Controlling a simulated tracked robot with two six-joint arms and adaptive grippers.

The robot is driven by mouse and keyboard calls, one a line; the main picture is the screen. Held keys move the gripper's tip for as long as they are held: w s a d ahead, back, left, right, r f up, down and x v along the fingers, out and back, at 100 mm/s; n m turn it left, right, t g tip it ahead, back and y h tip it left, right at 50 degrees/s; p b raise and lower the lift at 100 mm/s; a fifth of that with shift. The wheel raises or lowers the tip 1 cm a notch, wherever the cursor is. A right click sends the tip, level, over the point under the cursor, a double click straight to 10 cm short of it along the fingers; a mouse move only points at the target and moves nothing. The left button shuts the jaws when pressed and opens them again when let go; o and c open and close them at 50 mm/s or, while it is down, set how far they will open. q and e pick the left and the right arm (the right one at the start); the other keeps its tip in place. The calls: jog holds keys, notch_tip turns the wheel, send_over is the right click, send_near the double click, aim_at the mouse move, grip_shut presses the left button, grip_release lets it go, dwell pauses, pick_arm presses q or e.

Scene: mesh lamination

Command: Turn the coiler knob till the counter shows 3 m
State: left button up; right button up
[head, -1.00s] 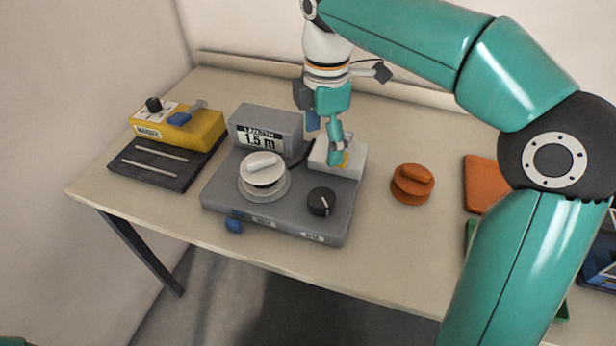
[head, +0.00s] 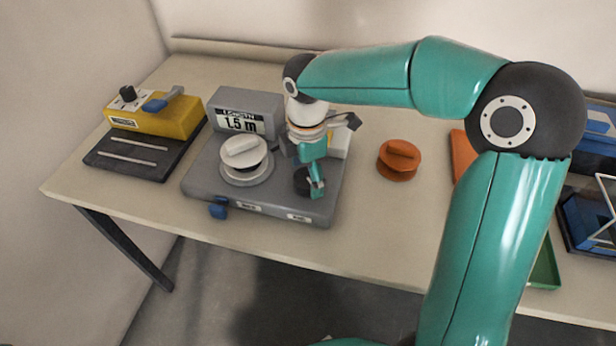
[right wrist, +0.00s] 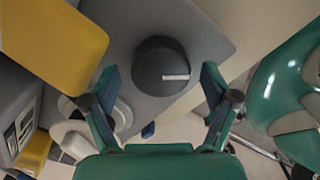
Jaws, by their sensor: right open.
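The grey coiler (head: 205,180) stands on the table, and its counter (head: 240,122) reads 1.5 m. The white spool (head: 243,158) sits on the coiler's left part. The black coiler knob (head: 301,186) is at the coiler's front right, partly hidden by my right gripper (head: 316,188). In the right wrist view the round knob (right wrist: 158,62) with its white mark lies between the open fingers of the right gripper (right wrist: 160,78), with a gap on each side. Whether the fingertips are down at knob height is not clear. My left gripper is not in view.
A yellow device (head: 160,115) on a dark base stands left of the coiler. An orange spool (head: 399,160) stands to the right on clear tabletop. A blue lever or handle (head: 218,210) sticks out at the coiler's front edge.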

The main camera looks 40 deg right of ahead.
jog(key=shift+f, duration=0.55)
jog(key=c, duration=1)
jog(key=shift+d, duration=0.15)
jog(key=shift+c, duration=0.8)
jog(key=shift+r, duration=0.1)
jog(key=shift+m, duration=0.3)
